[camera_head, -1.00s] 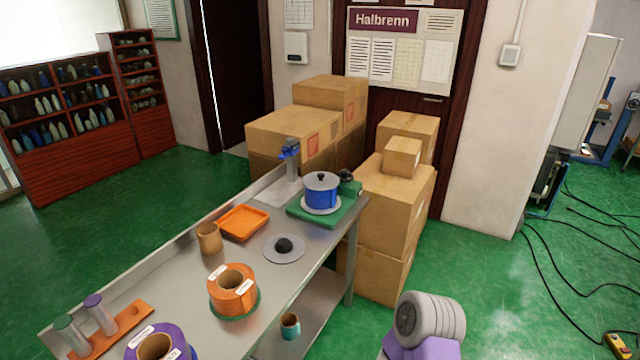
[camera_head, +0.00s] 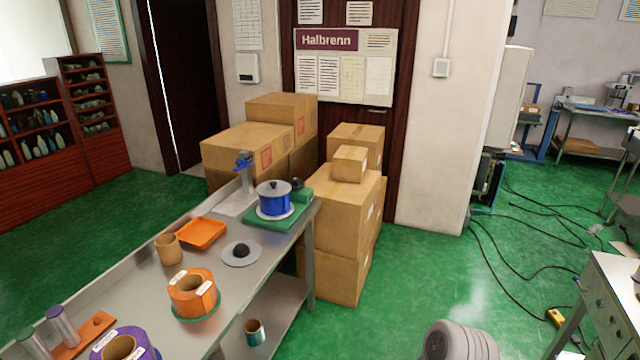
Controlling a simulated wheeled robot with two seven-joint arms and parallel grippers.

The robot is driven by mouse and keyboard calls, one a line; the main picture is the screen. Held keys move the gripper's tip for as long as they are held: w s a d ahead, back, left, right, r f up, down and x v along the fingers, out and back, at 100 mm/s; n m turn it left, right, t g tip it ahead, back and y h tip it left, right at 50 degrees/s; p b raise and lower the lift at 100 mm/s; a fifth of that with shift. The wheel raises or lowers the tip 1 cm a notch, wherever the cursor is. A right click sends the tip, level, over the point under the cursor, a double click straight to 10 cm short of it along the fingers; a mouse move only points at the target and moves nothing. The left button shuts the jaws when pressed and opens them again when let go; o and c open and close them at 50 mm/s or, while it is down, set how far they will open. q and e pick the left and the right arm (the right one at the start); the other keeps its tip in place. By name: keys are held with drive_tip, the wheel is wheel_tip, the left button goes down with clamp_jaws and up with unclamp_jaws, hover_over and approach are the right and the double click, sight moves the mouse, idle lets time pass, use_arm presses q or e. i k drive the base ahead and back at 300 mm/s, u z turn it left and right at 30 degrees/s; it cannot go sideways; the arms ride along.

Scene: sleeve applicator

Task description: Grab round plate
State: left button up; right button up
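A round grey plate (camera_head: 242,253) with a black knob in its centre lies flat on the metal table (camera_head: 262,276), between the orange tray and the table's front edge. Another round light plate (camera_head: 275,213) sits under a blue roll (camera_head: 273,198) on the green-based device at the table's far end. A grey rounded part of my arm shows at the bottom edge. Neither gripper is in view.
An orange roll (camera_head: 192,293), a purple roll (camera_head: 124,347), a brown cup (camera_head: 168,249) and an orange tray (camera_head: 202,232) stand on the table. Cardboard boxes (camera_head: 338,240) stack behind its far end. Cables (camera_head: 520,245) lie on the green floor at right, near a white cabinet (camera_head: 612,300).

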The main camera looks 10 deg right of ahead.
sight(273, 189)
drive_tip(key=z, duration=0.85)
drive_tip(key=i, duration=1.2)
drive_tip(key=z, duration=0.25)
